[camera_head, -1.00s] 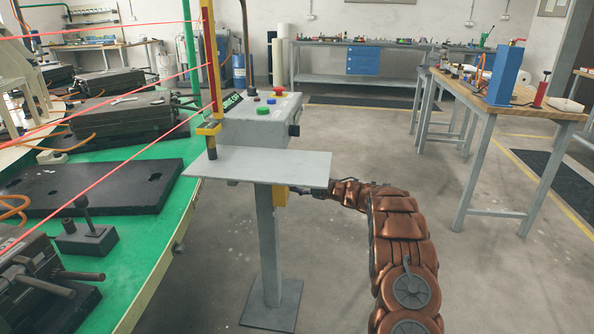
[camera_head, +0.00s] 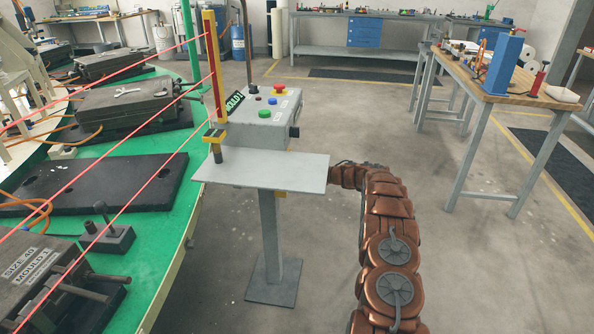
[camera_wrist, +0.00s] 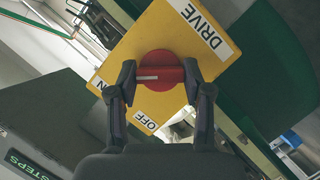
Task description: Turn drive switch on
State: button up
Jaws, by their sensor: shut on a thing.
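The drive switch is a round red knob (camera_wrist: 160,63) with a white line, on a yellow plate (camera_wrist: 168,22) marked DRIVE, ON and OFF, in the wrist view. The white line points left in the picture, roughly toward the ON label. My gripper (camera_wrist: 160,76) has one finger on each side of the knob and is shut on it. In the head view a sliver of the yellow switch box (camera_head: 281,194) shows under the shelf of the control stand. My gripper and the knob are hidden there behind the shelf.
The grey shelf (camera_head: 262,171) and control box (camera_head: 265,115) with coloured buttons stand above my gripper. The green carousel (camera_head: 160,225) with moulds is on the left, crossed by red beams. A wooden workbench (camera_head: 515,95) is on the right.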

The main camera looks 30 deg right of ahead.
dwell(0.5)
jog(key=o, duration=1.2)
jog(key=shift+c, duration=0.2)
jog(key=shift+s+d, duration=0.1)
jog(key=v, duration=1.1)
jog(key=shift+s+r, duration=0.25)
jog(key=shift+s, duration=0.05)
jog(key=shift+d, duration=0.15)
